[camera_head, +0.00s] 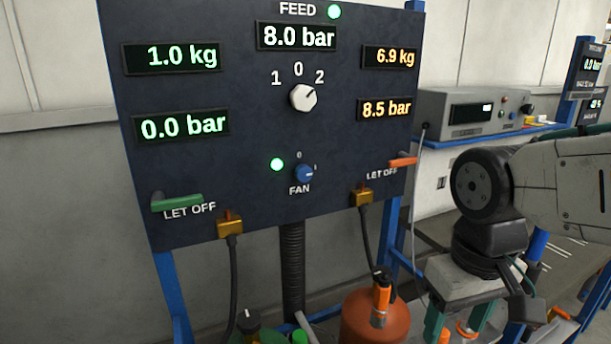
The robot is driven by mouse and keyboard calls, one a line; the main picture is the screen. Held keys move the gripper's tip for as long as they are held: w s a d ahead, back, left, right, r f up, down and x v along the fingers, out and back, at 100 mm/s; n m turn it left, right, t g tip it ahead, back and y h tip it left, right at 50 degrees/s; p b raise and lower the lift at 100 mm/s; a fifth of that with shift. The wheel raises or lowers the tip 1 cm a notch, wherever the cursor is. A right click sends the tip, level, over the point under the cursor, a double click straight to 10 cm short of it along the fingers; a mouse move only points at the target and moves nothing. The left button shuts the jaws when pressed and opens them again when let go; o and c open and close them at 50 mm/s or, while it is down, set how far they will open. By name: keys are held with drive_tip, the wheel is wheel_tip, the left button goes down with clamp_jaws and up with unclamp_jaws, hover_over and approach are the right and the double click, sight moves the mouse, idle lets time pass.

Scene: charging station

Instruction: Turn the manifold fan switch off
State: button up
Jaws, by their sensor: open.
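The fan switch (304,173) is a small blue rotary knob low in the middle of the dark panel, above the word FAN. Its pale pointer mark faces right, towards the I mark; the 0 mark is above it. A green lamp (277,164) to its left is lit. My gripper (460,322) is at the lower right, pointing down, well to the right of and below the knob. It is open and apart from the panel. Its fingertips are partly lost at the bottom edge and against clutter.
The panel (260,205) also carries a white feed knob (303,97) set towards 2, a green handle (177,202) and an orange handle (403,161). Hoses hang below, and an orange-red cylinder (365,320) stands under it. A grey instrument (470,112) sits on a shelf at right.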

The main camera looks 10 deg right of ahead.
drive_tip(key=w+a+f+n+t, duration=0.1)
drive_tip(key=w+a+f, duration=0.1)
drive_tip(key=w, duration=0.4)
drive_tip(key=w+a+f+n+t, duration=0.1)
drive_tip(key=w+a+f+t, duration=0.15)
drive_tip(key=w, duration=0.25)
drive_tip(key=n+t+y, duration=0.3)
drive_tip(key=t+y, duration=0.2)
drive_tip(key=t, duration=0.9)
approach(305, 174)
drive_tip(key=w, duration=0.2)
drive_tip(key=x, duration=0.7)
drive_tip(key=shift+w+a, duration=0.3)
drive_tip(key=shift+c, duration=0.3)
drive_tip(key=c, duration=0.9)
